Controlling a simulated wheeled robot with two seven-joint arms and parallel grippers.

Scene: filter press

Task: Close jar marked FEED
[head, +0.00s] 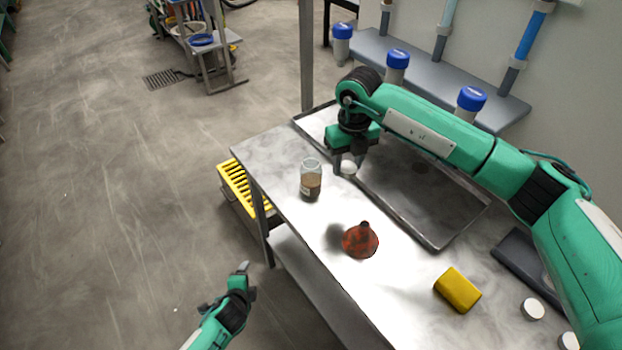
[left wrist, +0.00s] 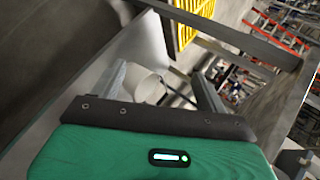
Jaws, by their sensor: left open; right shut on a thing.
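A clear glass jar (head: 311,182) with brown contents and a pale label stands upright on the metal table (head: 290,150); its top looks open. The label is too small to read. My right gripper (head: 349,160) points down just right of the jar, shut on a small white lid (head: 348,169), apart from the jar. My left gripper (head: 241,272) is low, left of the table edge, away from the jar. In the left wrist view its two fingers (left wrist: 162,88) are apart with nothing held; a white container (left wrist: 145,85) shows beyond them.
A reddish-brown funnel-like object (head: 360,241) stands in front of the jar. A yellow block (head: 457,290), white lids (head: 533,309) and a dark flat object (head: 522,262) lie to the right. A shallow metal tray (head: 440,243) lies behind. A yellow grate (head: 240,190) is below the table's left edge.

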